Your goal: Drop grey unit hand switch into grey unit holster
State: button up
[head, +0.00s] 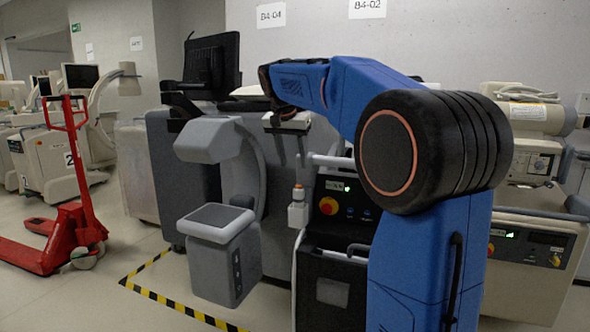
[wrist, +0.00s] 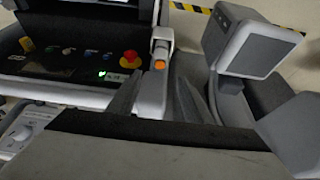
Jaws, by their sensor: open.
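The hand switch, light grey with an orange button (head: 298,187), stands upright at the left front side of the grey unit (head: 335,240). Its lower part sits in a small pale holster (head: 298,215), as far as I can tell. In the wrist view the orange button (wrist: 160,64) shows just ahead of my fingers, with the pale holster (wrist: 162,38) beyond it. My gripper (wrist: 155,85) is open, its dark fingers apart on either side of a pale bar, holding nothing. In the head view my arm reaches over the unit from the right; its fingertips are unclear.
The unit's control panel (head: 345,203) has a red stop button and green display. A grey C-shaped arm with a boxy head (head: 222,262) stands close left. A red pallet jack (head: 70,235) is farther left, and a beige unit (head: 530,260) stands right. Striped tape marks the floor.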

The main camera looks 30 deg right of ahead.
jog(key=s+a+f+n+t+y, duration=0.1)
jog(key=s+a+f+n, duration=0.25)
jog(key=s, duration=0.55)
jog(key=s+a+f+n+y, duration=0.15)
jog(key=s+a+f, duration=0.3)
jog(key=s, duration=0.45)
jog(key=s+a+f+n, duration=0.2)
jog(key=s+a+f, duration=0.1)
jog(key=s+f, duration=0.6)
jog(key=s+a+f+n+t+y, duration=0.1)
jog(key=s+a+f+n, duration=0.2)
jog(key=s+f, duration=0.6)
jog(key=shift+s+a+f, duration=0.25)
jog(key=shift+s+a, duration=0.3)
